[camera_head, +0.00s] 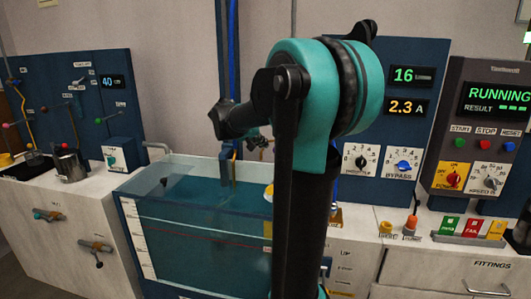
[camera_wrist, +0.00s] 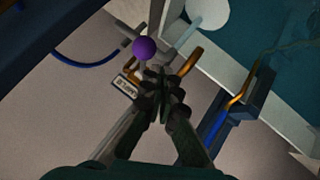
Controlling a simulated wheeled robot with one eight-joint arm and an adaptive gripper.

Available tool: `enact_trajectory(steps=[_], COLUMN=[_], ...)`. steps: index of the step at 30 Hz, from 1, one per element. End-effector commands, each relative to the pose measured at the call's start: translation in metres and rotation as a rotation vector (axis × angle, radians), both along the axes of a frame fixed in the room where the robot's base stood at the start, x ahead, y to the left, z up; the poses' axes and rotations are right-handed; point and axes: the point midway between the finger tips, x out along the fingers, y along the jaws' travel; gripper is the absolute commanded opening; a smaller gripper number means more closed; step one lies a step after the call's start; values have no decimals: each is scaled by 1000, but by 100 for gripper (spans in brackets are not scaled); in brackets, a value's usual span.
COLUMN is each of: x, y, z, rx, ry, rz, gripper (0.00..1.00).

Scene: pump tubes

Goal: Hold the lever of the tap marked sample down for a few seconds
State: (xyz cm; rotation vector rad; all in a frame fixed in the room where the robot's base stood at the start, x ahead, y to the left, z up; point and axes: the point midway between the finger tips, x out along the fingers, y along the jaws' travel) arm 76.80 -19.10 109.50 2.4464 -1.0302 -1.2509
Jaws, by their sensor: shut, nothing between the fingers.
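In the wrist view a lever with a purple ball knob (camera_wrist: 144,47) shows at upper centre. A small white label (camera_wrist: 126,86) sits just below left of it; its lettering is too small to read surely. Brass-coloured tap parts (camera_wrist: 189,63) show beside the fingertips. My gripper (camera_wrist: 163,74) is shut and empty, its fingertips just below right of the knob in the picture. Fingertips and knob appear apart, but the depth between them is unclear. The fingers hide part of the tap. In the head view my arm hides the tap area.
A water tank (camera_head: 200,235) stands at centre left in the head view. A blue pipe (camera_wrist: 215,125) and a brass pipe (camera_wrist: 243,88) run right of my fingers. A white disc (camera_wrist: 208,13) is above them. A panel with bypass knob (camera_head: 404,166) stands behind my arm.

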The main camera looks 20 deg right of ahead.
Motion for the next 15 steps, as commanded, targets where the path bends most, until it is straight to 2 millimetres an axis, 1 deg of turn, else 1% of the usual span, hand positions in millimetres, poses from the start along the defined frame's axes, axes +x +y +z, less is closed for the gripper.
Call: enact_trajectory(steps=[3, 9, 15], x=[-11, -26, -34], y=[17, 42, 54], z=[14, 35, 46], rx=[-1, -1, -1], ry=[0, 0, -1], rz=[2, 3, 0], gripper=[0, 0, 0])
